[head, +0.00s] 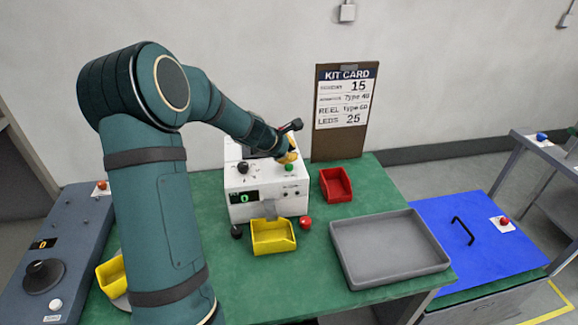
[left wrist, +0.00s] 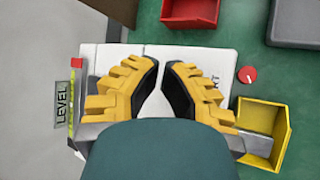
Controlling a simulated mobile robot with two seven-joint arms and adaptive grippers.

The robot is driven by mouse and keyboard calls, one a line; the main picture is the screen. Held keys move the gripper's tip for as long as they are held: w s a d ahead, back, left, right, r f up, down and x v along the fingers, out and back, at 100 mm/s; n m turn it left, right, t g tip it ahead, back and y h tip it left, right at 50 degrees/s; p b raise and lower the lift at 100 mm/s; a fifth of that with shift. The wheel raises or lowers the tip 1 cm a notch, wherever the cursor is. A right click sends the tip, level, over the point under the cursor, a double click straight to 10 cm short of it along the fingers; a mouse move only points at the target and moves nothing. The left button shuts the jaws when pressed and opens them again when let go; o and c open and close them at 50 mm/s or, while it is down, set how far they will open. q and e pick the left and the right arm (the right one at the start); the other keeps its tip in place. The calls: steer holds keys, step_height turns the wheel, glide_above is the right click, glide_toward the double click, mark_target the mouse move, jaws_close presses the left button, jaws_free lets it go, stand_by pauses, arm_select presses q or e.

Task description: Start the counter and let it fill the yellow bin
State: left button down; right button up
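The counter (head: 270,208) is a white box with a dark display (head: 245,197) reading 0, a black knob (head: 243,168) and a green button (head: 289,168) on top. The yellow bin (head: 273,238) stands before it under the chute and looks empty; it also shows in the left wrist view (left wrist: 264,117). My left gripper (head: 291,153) is above the counter top, close to the green button; contact cannot be told. In the left wrist view its fingertips (left wrist: 161,68) nearly meet, with nothing between them. A finger partly covers lettering ending in RT. My right gripper is out of view.
A red bin (head: 336,184) and a grey tray (head: 388,279) stand right of the counter. A red knob (head: 305,223) and a black knob (head: 236,231) flank the yellow bin. Another yellow bin (head: 108,277) is at left. A kit card (head: 345,105) stands behind.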

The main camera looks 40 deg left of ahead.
arm_select(q)
steer(key=shift+f, duration=0.1)
stand_by(0.7)
steer(key=shift+f+b, duration=0.35)
steer(key=shift+b, duration=0.15)
steer(key=shift+f+b, duration=0.45)
stand_by(0.6)
steer(key=shift+r, duration=0.15)
steer(key=shift+r+p, duration=0.8)
step_height(320, 180, up, 5)
steer(key=p, duration=0.4)
steer(key=shift+p, duration=0.35)
steer(key=shift+f, duration=0.1)
